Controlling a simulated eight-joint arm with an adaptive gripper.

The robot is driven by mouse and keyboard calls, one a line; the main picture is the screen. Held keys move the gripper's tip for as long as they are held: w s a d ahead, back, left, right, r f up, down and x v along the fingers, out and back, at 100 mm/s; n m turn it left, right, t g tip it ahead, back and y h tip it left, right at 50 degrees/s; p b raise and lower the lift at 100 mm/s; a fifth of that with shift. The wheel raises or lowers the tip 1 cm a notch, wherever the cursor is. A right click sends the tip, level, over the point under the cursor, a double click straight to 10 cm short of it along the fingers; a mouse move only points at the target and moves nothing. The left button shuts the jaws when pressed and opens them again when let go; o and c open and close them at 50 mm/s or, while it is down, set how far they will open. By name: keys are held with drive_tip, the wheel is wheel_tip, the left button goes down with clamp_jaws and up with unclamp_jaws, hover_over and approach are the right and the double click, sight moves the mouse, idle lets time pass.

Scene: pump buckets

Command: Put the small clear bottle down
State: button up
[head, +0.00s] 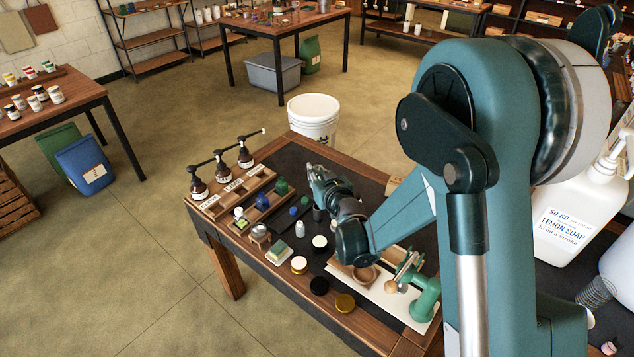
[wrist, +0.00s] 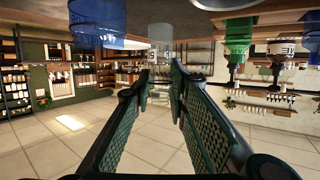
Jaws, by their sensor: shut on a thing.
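My gripper (head: 318,178) is over the back part of the wooden workbench (head: 207,222), with its fingers pointing away to the left. In the wrist view its two dark green padded fingers (wrist: 161,75) stand a narrow gap apart at the tips. The small clear bottle is hard to make out there; only a faint pale shape (wrist: 161,57) shows between the tips. In the head view the gripper's own body hides what it holds. I cannot tell whether the bottle touches the bench.
Three brown pump bottles (head: 222,173) stand at the bench's left edge. Small blue (head: 262,201) and green bottles (head: 281,186) stand near the gripper. A white-capped bottle (head: 300,229), jars, and a green press (head: 426,297) are nearer. A white bucket (head: 313,117) stands behind the bench.

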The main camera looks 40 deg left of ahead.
drive_tip(key=shift+f+b, duration=0.5)
drive_tip(key=shift+f, duration=1.35)
drive_tip(key=shift+f, duration=0.15)
drive_tip(key=o, duration=0.9)
drive_tip(key=shift+r, duration=0.2)
drive_tip(key=v, duration=0.2)
drive_tip(key=shift+s+d+r+p, duration=0.1)
drive_tip(key=shift+s+d+p, duration=0.05)
drive_tip(key=shift+d+p, duration=0.15)
wheel_tip(320, 180, up, 5)
drive_tip(key=shift+s+d+r+p, duration=0.1)
drive_tip(key=shift+r+p, duration=0.05)
drive_tip(key=shift+p, duration=0.65)
drive_tip(key=shift+r, duration=0.85)
